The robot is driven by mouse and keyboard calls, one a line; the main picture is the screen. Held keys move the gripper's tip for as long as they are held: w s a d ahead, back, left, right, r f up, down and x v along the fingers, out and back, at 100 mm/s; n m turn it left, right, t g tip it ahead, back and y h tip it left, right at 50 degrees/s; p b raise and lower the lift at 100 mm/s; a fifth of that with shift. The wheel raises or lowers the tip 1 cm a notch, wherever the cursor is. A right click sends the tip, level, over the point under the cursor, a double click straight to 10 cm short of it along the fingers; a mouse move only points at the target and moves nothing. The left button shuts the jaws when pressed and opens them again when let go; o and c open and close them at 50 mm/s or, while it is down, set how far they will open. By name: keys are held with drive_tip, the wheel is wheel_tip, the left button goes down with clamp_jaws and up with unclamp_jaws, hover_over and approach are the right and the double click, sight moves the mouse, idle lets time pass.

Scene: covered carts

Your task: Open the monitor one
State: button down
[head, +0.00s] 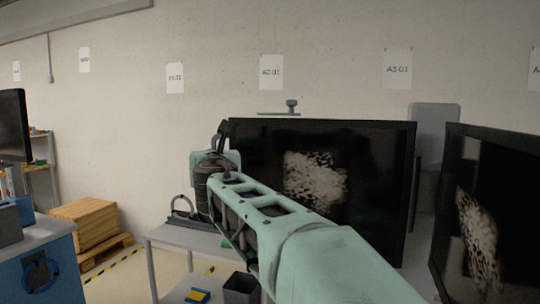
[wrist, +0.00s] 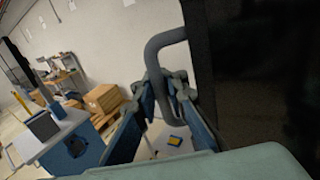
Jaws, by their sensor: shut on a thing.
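A large black monitor (head: 385,165) stands in the middle of the head view, its lower left part hidden behind my arm. Its screen shows a pale speckled patch. In the wrist view a dark panel (wrist: 265,75), which looks like a monitor's side, fills the upper right. A grey curved handle (wrist: 158,45) sticks out from beside it. My gripper (wrist: 165,90) is shut on the handle's lower part, with its fingers on either side of it. In the head view my arm hides the fingertips. I cannot read which monitor is number one.
Another monitor (head: 484,215) stands close at the right, and one (head: 12,125) at the left edge. A blue cart (head: 45,262) and a box stack (head: 85,222) stand at left. A grey bin (head: 240,288) is below my arm. Floor shows between cart and table (head: 180,236).

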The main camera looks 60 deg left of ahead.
drive_tip(key=shift+w, duration=0.2)
drive_tip(key=c, duration=2.3)
unclamp_jaws()
drive_tip(key=v, duration=1.2)
